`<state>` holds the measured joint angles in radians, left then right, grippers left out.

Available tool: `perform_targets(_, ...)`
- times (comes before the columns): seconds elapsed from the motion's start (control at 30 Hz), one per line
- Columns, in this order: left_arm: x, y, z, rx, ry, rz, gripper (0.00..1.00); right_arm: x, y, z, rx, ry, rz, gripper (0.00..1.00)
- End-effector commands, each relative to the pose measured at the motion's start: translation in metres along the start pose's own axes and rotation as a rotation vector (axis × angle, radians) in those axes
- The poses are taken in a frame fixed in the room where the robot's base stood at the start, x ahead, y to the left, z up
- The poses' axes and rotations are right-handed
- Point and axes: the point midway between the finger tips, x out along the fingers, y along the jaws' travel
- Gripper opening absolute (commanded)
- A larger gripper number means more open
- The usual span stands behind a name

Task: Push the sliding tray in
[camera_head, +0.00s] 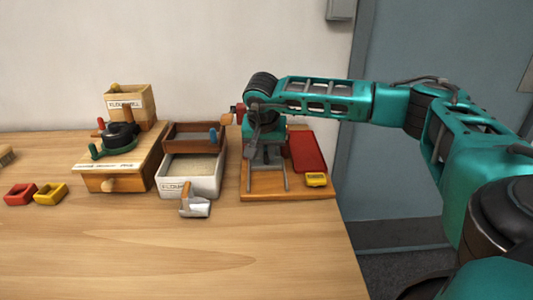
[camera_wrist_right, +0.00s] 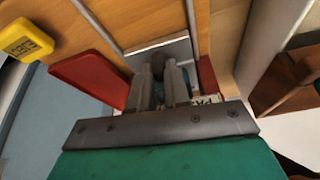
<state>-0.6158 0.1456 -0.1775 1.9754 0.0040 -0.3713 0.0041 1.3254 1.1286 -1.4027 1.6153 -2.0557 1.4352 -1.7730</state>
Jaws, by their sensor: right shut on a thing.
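A grey metal plate (camera_wrist_right: 178,48), which looks like the sliding tray, lies between two thin rails on a wooden board; the board (camera_head: 290,195) also shows in the head view. My right gripper (camera_wrist_right: 168,75) is low over the plate, its fingers shut on a dark rounded knob (camera_wrist_right: 158,58). In the head view my right gripper (camera_head: 264,152) hangs down over the back half of the board, between the rails, and mostly hides the plate. How far the plate sits along the rails is hard to tell. My left gripper is not in view.
Left of the board stand a white flour bin (camera_head: 190,190) with a scoop (camera_head: 194,205), and a mill (camera_head: 121,140). The table's front (camera_head: 150,255) is clear.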

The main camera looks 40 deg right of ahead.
Motion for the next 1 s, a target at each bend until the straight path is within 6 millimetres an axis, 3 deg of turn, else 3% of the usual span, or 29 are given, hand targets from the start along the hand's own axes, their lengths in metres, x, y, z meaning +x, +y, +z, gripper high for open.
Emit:
perform_targets(0.23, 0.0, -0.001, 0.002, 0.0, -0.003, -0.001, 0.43, -0.001, 0.0, -0.005, 0.007, 0.012, -0.005, 0.0)
perform_targets(0.27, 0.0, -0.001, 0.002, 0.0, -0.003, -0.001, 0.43, -0.001, 0.0, -0.006, 0.007, 0.013, -0.005, 0.18)
perform_targets(0.5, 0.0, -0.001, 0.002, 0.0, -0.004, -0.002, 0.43, -0.001, 0.0, -0.004, 0.005, 0.009, -0.003, 0.41)
perform_targets(0.8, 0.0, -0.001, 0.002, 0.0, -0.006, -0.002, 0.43, -0.004, 0.0, -0.003, 0.003, 0.007, -0.004, 0.42)
perform_targets(1.0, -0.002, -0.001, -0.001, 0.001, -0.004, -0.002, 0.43, -0.033, -0.001, -0.004, 0.003, 0.01, -0.007, 0.42)
